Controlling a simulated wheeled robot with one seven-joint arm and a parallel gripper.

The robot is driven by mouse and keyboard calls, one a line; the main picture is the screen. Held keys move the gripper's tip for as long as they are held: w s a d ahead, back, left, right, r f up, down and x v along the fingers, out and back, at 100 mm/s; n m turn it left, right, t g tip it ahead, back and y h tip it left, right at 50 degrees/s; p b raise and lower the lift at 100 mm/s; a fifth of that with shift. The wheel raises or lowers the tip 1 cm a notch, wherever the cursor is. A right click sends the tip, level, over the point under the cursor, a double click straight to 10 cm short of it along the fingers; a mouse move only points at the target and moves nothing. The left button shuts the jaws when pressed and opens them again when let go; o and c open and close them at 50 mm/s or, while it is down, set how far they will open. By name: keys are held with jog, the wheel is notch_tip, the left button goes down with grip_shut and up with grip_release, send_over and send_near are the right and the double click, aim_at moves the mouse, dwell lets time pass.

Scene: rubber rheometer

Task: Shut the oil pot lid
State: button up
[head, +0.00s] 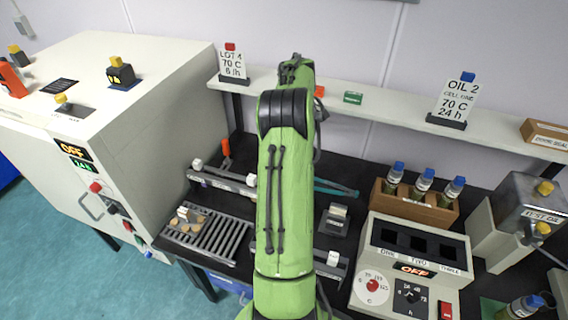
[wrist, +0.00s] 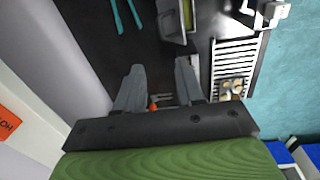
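The oil pot (head: 498,232) is a pale box at the far right of the bench in the head view, next to a label reading TEST OIL. A grey metal plate-like part (head: 522,190) with a yellow knob shows at its top; a second yellow knob sits lower at the front. I cannot tell clearly how far the lid is open. My gripper is hidden behind my green arm in the head view. In the wrist view my gripper (wrist: 158,88) is open, with nothing held between its fingers; the pot is not seen there.
A heater block (head: 415,250) reading OFF and a wooden rack of blue-capped bottles (head: 415,205) stand left of the pot. A shelf (head: 400,112) runs behind. A slotted rack (head: 215,240) and teal tongs (wrist: 125,15) lie on the black bench.

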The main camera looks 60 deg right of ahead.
jog(key=f, duration=1.4)
jog(key=shift+s+d+f, duration=0.2)
jog(key=shift+d+f, duration=0.05)
jog(key=shift+d, duration=0.15)
jog(key=shift+w+f, duration=0.1)
jog(key=shift+f, duration=0.2)
jog(key=shift+c, duration=0.5)
grip_shut()
